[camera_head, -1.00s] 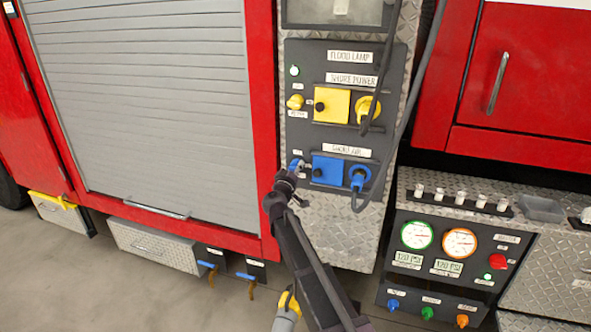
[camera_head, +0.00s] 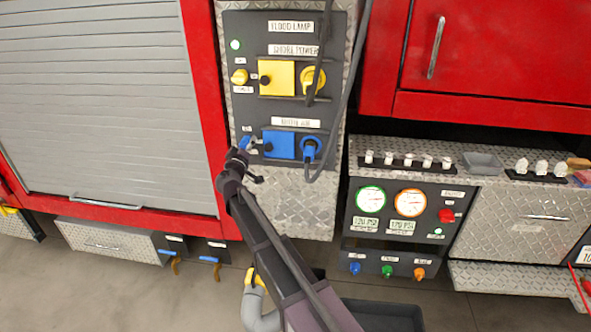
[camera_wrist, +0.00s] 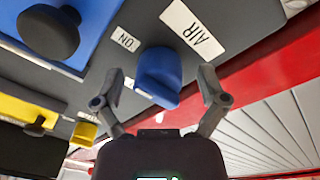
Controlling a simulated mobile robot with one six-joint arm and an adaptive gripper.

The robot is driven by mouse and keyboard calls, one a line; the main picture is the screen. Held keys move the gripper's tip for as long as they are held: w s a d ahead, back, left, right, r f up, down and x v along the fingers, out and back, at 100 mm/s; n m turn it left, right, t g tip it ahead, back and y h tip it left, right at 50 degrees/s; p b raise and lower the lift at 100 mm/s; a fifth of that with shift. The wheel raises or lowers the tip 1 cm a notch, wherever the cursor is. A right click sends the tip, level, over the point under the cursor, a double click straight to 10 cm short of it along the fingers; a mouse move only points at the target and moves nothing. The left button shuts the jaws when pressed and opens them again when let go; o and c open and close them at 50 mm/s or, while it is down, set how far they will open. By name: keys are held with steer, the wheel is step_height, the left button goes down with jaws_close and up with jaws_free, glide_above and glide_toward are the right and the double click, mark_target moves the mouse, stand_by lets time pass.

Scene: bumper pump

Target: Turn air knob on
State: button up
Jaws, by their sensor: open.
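The blue air knob (camera_wrist: 158,77) sits on the dark panel beside an AIR label (camera_wrist: 192,28) and an ON label (camera_wrist: 124,40) in the wrist view. In the head view the knob (camera_head: 246,143) shows left of the blue square cover, partly hidden by my gripper. My gripper (camera_wrist: 160,92) is open, with one finger on each side of the knob. I cannot tell whether the fingers touch it.
A blue cover (camera_head: 279,145) with a black knob and a blue hose plug (camera_head: 310,149) are right of the air knob. A yellow knob (camera_head: 239,77) and yellow cover (camera_head: 277,78) are above. The gauge panel (camera_head: 405,215) stands lower right.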

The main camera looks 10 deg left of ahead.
steer(key=shift+n, duration=0.4)
steer(key=n, duration=0.4)
steer(key=shift+y, duration=0.3)
steer(key=n, duration=0.5)
steer(key=shift+r+p, duration=0.1)
steer(key=shift+p, duration=0.25)
steer(key=n, duration=0.4)
steer(key=shift+d+g+y, duration=0.1)
steer(key=shift+g+y, duration=0.2)
steer(key=shift+r+n+p, duration=0.15)
steer(key=shift+n+p, duration=0.45)
steer(key=shift+n, duration=1.9)
steer(key=s, duration=1.4)
steer(key=d+f+m+g+h+p, duration=0.2)
steer(key=d+m, duration=0.5)
steer(key=d, duration=0.6)
steer(key=d+f+m+g+h+p, duration=0.2)
steer(key=d+m+g, duration=0.4)
steer(key=d, duration=0.8)
steer(key=shift+d+f+m+h, duration=0.2)
steer(key=shift+f+m+h, duration=0.3)
steer(key=shift+f+h, duration=0.55)
